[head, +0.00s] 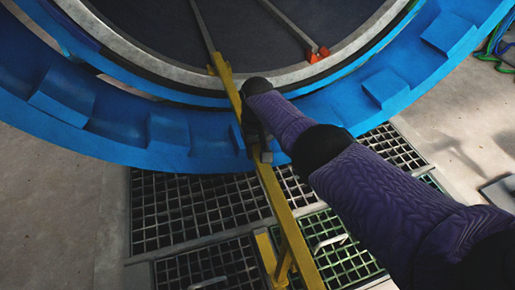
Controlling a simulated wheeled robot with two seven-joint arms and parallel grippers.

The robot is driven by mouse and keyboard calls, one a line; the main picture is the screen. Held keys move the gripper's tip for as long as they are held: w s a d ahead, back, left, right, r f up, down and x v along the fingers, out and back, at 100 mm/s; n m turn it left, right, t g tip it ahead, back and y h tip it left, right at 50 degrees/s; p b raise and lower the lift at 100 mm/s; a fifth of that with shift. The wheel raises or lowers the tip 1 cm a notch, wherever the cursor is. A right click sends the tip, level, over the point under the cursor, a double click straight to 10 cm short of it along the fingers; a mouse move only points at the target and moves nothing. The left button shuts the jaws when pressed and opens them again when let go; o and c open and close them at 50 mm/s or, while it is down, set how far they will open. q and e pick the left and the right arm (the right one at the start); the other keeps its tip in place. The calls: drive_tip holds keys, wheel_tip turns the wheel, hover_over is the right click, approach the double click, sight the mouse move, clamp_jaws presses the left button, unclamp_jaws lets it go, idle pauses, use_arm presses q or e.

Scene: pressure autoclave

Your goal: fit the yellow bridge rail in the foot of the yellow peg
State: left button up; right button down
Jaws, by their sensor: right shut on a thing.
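The yellow bridge rail (279,203) is a long bar that runs from the bottom of the head view, over the floor grating and the blue ring, up to the vessel mouth. My right gripper (262,150) is shut on the rail near the lower edge of the blue ring, and my dark wrist hides part of it. The rail's far end lies by a small yellow piece (212,70) at the end of a grey inside rail. This piece may be the yellow peg's foot; I cannot tell whether the rail is seated in it. My left gripper is out of view.
The blue toothed ring (170,132) surrounds the vessel mouth. A second inside rail ends in an orange-red piece (318,55). Below are floor gratings (190,205) and a yellow support (266,250) beside the rail. Coloured hoses (495,45) lie at the upper right.

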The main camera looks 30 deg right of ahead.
use_arm(q)
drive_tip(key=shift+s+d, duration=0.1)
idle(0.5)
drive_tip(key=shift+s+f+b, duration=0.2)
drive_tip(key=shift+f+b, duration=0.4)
drive_tip(key=shift+b, duration=0.1)
use_arm(e)
drive_tip(key=shift+f, duration=1.15)
drive_tip(key=shift+r+p, duration=0.85)
drive_tip(key=shift+r, duration=0.6)
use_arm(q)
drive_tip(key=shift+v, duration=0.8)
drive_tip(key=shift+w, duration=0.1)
use_arm(e)
drive_tip(key=shift+f+b, duration=0.3)
drive_tip(key=shift+b, duration=0.05)
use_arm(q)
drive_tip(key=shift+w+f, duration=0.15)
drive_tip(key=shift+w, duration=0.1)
